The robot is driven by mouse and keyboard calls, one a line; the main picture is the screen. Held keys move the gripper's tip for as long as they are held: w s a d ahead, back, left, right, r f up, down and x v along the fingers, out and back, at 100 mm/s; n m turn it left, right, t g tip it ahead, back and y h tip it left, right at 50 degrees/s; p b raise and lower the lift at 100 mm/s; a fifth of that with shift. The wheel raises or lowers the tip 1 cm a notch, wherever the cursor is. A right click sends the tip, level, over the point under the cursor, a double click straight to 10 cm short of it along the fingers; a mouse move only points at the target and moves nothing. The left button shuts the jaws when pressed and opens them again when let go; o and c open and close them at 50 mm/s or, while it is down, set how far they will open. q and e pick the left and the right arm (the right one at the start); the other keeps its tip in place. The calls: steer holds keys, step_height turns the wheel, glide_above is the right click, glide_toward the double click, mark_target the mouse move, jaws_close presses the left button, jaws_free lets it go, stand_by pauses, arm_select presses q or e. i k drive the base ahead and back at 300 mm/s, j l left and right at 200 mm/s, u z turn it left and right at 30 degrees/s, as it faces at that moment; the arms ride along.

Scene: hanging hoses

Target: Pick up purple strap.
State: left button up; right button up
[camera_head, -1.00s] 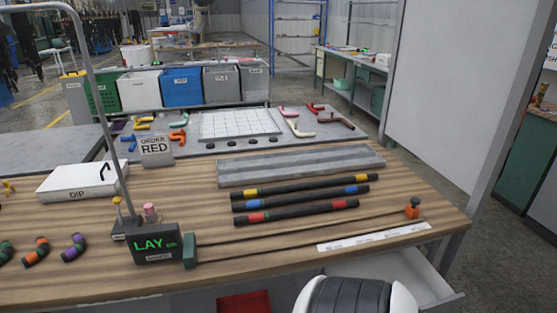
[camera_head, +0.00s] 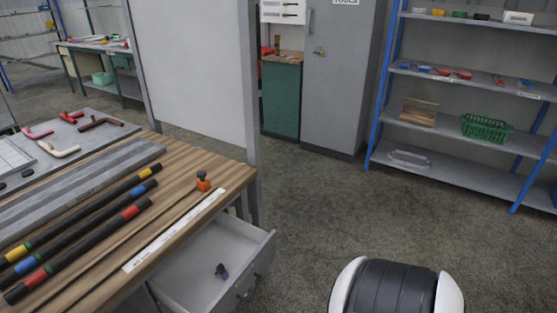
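A small dark item with a purple part (camera_head: 222,271) lies on the floor of the open drawer (camera_head: 190,268) under the bench's right end. It may be the purple strap, but it is too small to tell its exact shape. Nothing is seen touching it except the drawer. Neither of my grippers is in view.
The wooden bench (camera_head: 170,190) carries several black hoses with coloured bands, a white ruler strip (camera_head: 175,230) and an orange clamp (camera_head: 203,182). A white panel (camera_head: 190,75) stands behind. A blue-framed shelf (camera_head: 455,75) stands at right. The floor (camera_head: 330,215) between is clear.

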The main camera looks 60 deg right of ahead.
mark_target(220, 270)
steer(key=z, duration=1.3)
steer(key=i+l, duration=0.1)
steer(key=l, duration=0.45)
steer(key=i+l+u, duration=0.1)
steer(key=l, duration=0.4)
